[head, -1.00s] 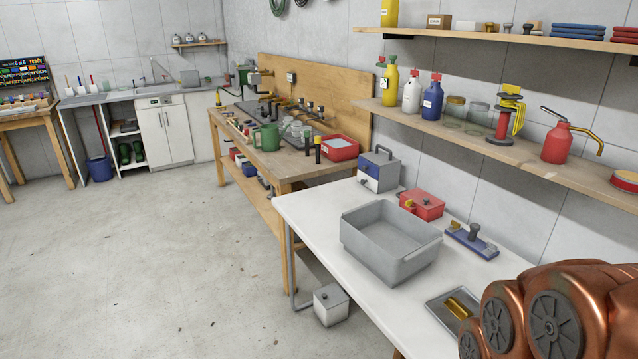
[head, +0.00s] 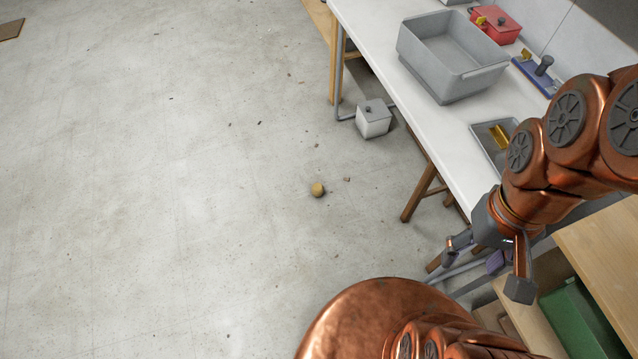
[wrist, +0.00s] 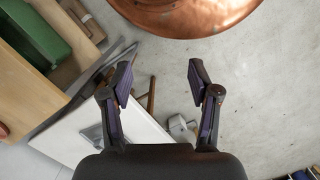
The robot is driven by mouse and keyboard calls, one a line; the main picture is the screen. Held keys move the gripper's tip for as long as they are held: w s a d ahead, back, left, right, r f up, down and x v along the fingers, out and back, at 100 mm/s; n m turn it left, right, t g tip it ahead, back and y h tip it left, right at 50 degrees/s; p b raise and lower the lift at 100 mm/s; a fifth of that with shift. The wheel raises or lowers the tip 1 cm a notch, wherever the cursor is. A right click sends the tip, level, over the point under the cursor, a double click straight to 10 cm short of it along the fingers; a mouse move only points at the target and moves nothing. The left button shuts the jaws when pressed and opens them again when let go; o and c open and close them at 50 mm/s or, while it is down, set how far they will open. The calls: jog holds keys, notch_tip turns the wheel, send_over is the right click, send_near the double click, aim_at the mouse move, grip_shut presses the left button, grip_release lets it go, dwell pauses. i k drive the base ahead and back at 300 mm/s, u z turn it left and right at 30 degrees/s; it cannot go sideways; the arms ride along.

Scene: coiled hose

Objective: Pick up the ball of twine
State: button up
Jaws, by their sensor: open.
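A small tan ball (head: 317,189), which looks like the ball of twine, lies on the concrete floor near the middle of the head view. It is apart from the table and from my gripper. My gripper (head: 486,262) is at the lower right of the head view, beside the white table's edge, well to the right of the ball. In the wrist view my gripper (wrist: 160,80) shows two spread fingers with nothing between them. I cannot make out the ball in the wrist view.
A white table (head: 400,90) carries a grey bin (head: 450,85) and a small tray. A white lidded box (head: 373,119) stands on the floor by its leg. A wooden bench (head: 605,245) with a green crate (head: 575,320) is at the lower right. The floor at left is clear.

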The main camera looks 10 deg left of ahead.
aim_at(317, 189)
jog(key=u, duration=2.25)
jog(key=i, duration=2.8)
jog(key=z, duration=3.6)
